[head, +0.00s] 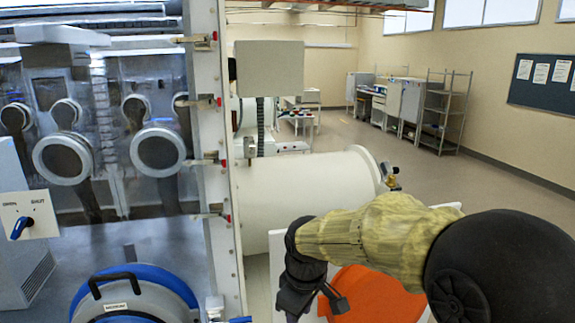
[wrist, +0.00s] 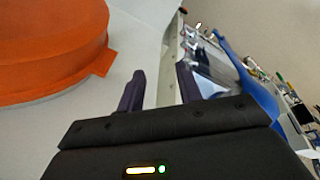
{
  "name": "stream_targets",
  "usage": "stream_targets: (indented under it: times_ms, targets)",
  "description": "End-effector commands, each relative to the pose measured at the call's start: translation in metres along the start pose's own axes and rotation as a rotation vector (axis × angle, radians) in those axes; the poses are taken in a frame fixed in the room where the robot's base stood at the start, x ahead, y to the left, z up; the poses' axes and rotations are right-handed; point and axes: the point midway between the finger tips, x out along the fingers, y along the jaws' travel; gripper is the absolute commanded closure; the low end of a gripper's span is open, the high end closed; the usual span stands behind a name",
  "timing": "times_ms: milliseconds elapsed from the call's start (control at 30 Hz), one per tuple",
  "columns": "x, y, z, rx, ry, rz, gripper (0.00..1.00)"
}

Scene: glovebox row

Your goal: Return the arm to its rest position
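My gripper (wrist: 160,92) shows in the wrist view with its two dark fingers apart and nothing between them. In the head view my arm reaches in from the right in a yellowish sleeve, and the dark gripper end (head: 315,290) points down at the lower middle. A round orange object (head: 372,296) lies on a white surface just right of and below my gripper in the head view. In the wrist view the orange object (wrist: 50,45) is at the upper left, apart from the fingers.
A glovebox (head: 120,130) with round ports fills the left. A white cylinder (head: 305,195) projects from its side behind my gripper. A blue-rimmed round door (head: 135,295) with a black handle is at lower left. Open floor (head: 345,135) and shelving (head: 440,105) lie beyond.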

Motion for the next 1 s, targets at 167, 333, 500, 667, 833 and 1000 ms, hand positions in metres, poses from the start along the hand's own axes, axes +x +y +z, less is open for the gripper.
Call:
stream_targets:
  times_ms: [167, 333, 500, 667, 833, 1000]
  targets:
    - [0.044, 0.002, 0.075, 0.387, 0.008, 0.041, 0.65]
    - [0.073, -0.008, 0.141, 0.752, 0.038, 0.075, 0.65]
    - [0.086, -0.018, 0.173, 0.951, 0.062, 0.092, 0.65]
    - [0.086, -0.019, 0.176, 0.974, 0.066, 0.093, 0.65]
    - [0.086, -0.019, 0.176, 0.971, 0.065, 0.093, 0.65]
    - [0.086, -0.018, 0.176, 0.969, 0.064, 0.093, 0.65]
